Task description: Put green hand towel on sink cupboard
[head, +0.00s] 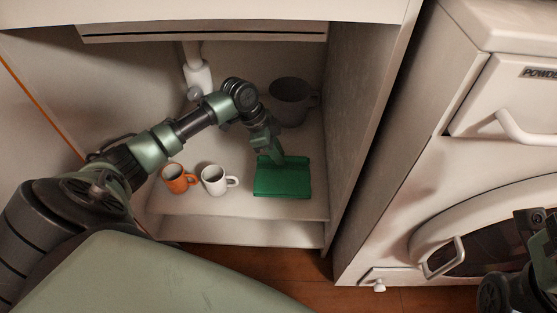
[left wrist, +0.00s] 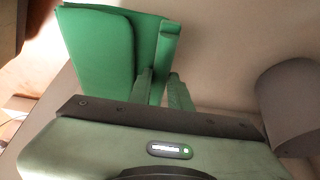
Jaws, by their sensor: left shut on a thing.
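The green hand towel (head: 284,180) is folded flat and sits inside the sink cupboard (head: 240,207), over the right part of its floor near the front edge. My left gripper (head: 274,157) reaches in from above and is shut on the towel's back edge. In the left wrist view the towel (left wrist: 105,45) extends up and left from the two fingers (left wrist: 162,88), with one folded edge between them. I cannot tell whether the towel's whole underside touches the cupboard floor. Part of my right arm and gripper (head: 530,222) shows at the right edge, cut off by the frame.
An orange mug (head: 174,180) and a white mug (head: 212,181) stand left of the towel. A large grey mug-like pot (head: 288,103) stands behind it, also in the wrist view (left wrist: 290,100). A white drain pipe (head: 197,75) hangs at the back. A washing machine (head: 480,160) stands right.

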